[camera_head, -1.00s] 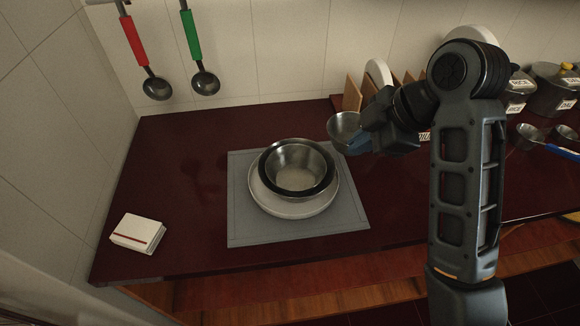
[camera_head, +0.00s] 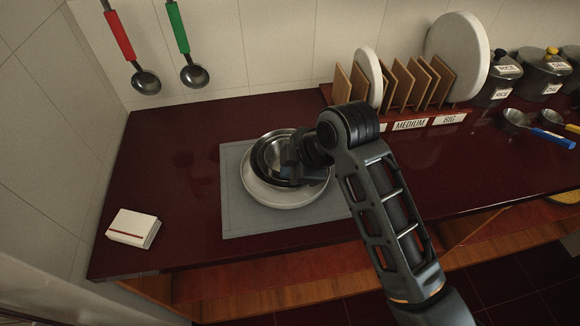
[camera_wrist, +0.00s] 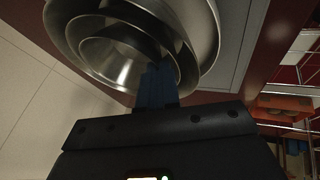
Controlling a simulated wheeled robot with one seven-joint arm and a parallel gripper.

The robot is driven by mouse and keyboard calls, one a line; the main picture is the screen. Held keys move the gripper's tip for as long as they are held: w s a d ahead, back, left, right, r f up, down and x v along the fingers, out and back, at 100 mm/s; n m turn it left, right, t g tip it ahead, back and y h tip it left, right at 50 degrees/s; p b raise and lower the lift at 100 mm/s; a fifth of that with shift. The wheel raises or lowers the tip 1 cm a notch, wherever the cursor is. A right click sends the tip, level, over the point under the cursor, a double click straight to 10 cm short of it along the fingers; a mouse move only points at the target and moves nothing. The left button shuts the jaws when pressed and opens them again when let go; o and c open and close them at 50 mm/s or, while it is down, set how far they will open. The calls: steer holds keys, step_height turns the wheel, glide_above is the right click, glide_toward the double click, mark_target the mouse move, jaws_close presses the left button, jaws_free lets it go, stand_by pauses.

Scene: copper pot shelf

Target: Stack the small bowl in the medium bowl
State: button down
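The small steel bowl (camera_wrist: 118,66) is held at its rim by the blue fingers of my gripper (camera_wrist: 158,84) in the wrist view. It sits within the outline of the larger, dark-rimmed medium bowl (camera_head: 258,168); whether it rests on that bowl's bottom cannot be told. In the head view, my gripper (camera_head: 296,162) is over the right side of the bowls and hides much of them. The medium bowl is on a wide white dish (camera_head: 290,198). The dish stands on a grey mat (camera_head: 235,218).
A white box (camera_head: 133,228) lies at the counter's front left. Two ladles (camera_head: 146,82) hang on the wall. A wooden plate rack (camera_head: 400,85), labels, lidded pots (camera_head: 497,78) and measuring cups (camera_head: 516,120) are at the right.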

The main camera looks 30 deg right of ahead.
steer(key=shift+f, duration=0.35)
steer(key=shift+f, duration=0.15)
steer(key=c, duration=1.4)
jaws_free()
steer(key=shift+o, duration=0.2)
steer(key=shift+s+r, duration=0.1)
steer(key=shift+r, duration=0.45)
steer(key=b+v, duration=0.1)
steer(key=v, duration=1)
steer(key=shift+r, duration=0.25)
steer(key=shift+s+d, duration=0.1)
